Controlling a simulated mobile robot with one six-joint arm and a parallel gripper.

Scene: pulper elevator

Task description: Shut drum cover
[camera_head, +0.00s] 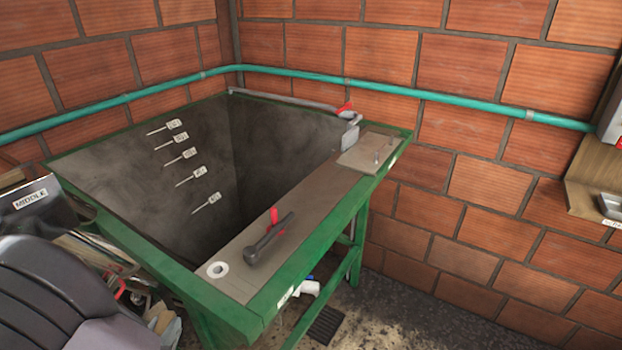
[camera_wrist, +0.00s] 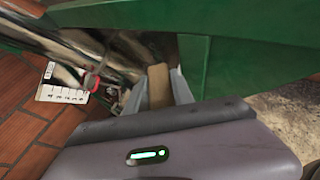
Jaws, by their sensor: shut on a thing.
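My gripper (camera_wrist: 159,84) shows in the wrist view, with its two grey fingers on either side of a small tan piece (camera_wrist: 158,86). It is shut on this piece, which looks like a handle. A shiny curved metal surface (camera_wrist: 85,42), possibly the drum cover, lies just beyond and left of the fingers. Whether the tan piece is joined to it, I cannot tell. In the head view, a shiny metal part labelled "MIDDLE" (camera_head: 32,199) shows at the left edge, partly hidden by my dark arm. My fingertips are hidden in the head view.
A green-framed tank (camera_head: 385,190) with a dark, deep inside stands in the middle. Green panels (camera_wrist: 240,75) are close beyond my gripper. A teal pipe (camera_head: 440,97) runs along the brick walls.

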